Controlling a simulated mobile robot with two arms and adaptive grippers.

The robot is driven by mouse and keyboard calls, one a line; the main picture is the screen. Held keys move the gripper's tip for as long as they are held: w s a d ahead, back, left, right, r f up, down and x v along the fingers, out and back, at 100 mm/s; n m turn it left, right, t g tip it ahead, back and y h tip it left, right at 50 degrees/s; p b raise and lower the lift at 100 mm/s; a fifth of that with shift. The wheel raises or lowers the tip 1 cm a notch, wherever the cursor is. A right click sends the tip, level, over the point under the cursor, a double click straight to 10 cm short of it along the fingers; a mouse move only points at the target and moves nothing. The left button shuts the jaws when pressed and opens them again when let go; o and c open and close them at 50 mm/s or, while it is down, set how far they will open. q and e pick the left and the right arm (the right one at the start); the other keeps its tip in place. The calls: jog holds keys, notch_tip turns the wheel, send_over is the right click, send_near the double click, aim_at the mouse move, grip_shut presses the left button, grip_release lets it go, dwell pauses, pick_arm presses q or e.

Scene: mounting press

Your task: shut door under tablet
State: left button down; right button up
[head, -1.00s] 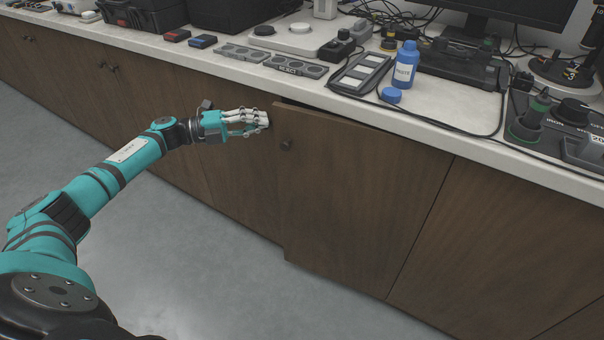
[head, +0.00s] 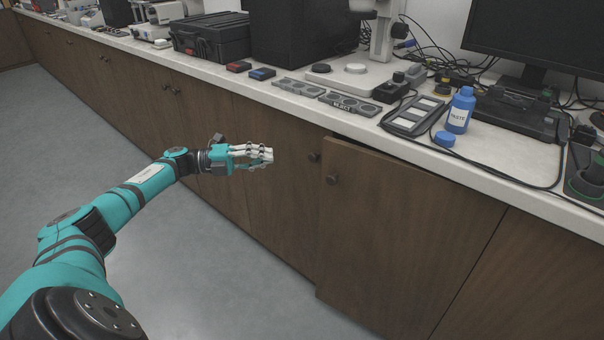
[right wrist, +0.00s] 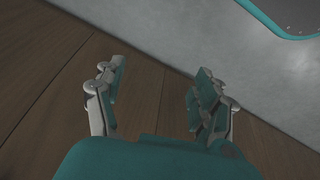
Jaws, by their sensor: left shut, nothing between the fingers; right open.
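The brown wooden door (head: 405,235) is under the counter, below the flat grey tablet-like device (head: 415,115). It stands slightly ajar: its left edge juts out from the cabinet front, and a dark gap shows along its top. Its round dark knob (head: 332,179) is near the upper left corner. My left gripper (head: 268,155) is shut and empty, to the left of the door's free edge and apart from it in the picture. My right gripper (right wrist: 155,80) is open and empty in the right wrist view, with wooden panels and grey floor behind it; the head view does not show it.
A neighbouring closed door has a knob (head: 314,156) just left of the ajar door. The counter (head: 520,180) above holds a blue bottle (head: 461,110), a blue cap (head: 444,138), cables and a black case (head: 210,38). The grey floor (head: 190,270) in front is clear.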

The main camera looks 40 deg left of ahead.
pick_arm(q)
jog(key=s+d+f+n+y+b, duration=0.1)
jog(key=s+d+f+b, duration=0.1)
jog(key=s+d+f, duration=0.4)
pick_arm(e)
jog(key=w+a+r+t+y+b, duration=0.1)
jog(key=w+a+r+t, duration=0.1)
jog(key=w+r+t, duration=0.3)
jog(key=w+a+t+y+b, duration=0.1)
jog(key=w+a+t+b, duration=0.15)
jog(key=w, duration=0.45)
pick_arm(q)
jog(key=w+a+b+x, duration=0.1)
jog(key=w+x, duration=0.1)
jog(key=x, duration=1)
jog(key=shift+w+a+r+t, duration=0.15)
jog(key=shift+a+r+t, duration=0.1)
jog(key=shift+r+t, duration=0.25)
pick_arm(e)
jog(key=w+a+r+t+y, duration=0.2)
jog(key=r+t, duration=0.4)
jog(key=r, duration=0.4)
jog(key=shift+w+n, duration=0.4)
jog(key=shift+w, duration=0.25)
jog(key=shift+t, duration=0.25)
